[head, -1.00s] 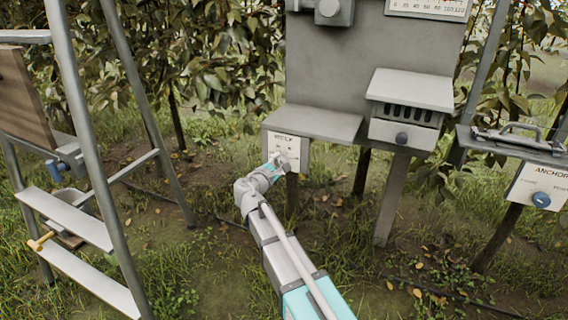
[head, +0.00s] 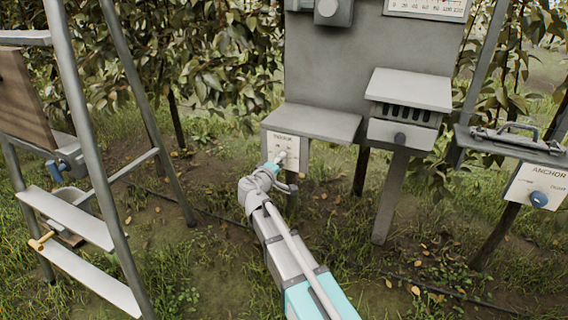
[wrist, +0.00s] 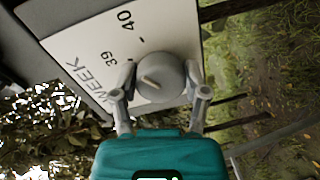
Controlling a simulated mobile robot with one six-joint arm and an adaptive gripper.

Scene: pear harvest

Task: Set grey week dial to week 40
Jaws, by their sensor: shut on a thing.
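The grey week dial (wrist: 160,82) is a round knob on a white plate (wrist: 88,50) lettered WEEK, with 39 and 40 and small tick marks. A short pale line marks the knob's face; I cannot tell exactly which number it points to. My gripper (wrist: 162,76) is shut on the dial, one finger on each side of it. In the head view the white plate (head: 291,146) hangs at the lower left of the grey cabinet, and my gripper (head: 276,163) is at its front. The dial is small there and partly hidden.
A grey shelf (head: 318,122) juts out just above the plate. A drawer box (head: 402,132) is to its right. An ANCHOR panel with a blue knob (head: 540,199) stands at far right. A ladder (head: 70,215) stands at left. Grass lies below.

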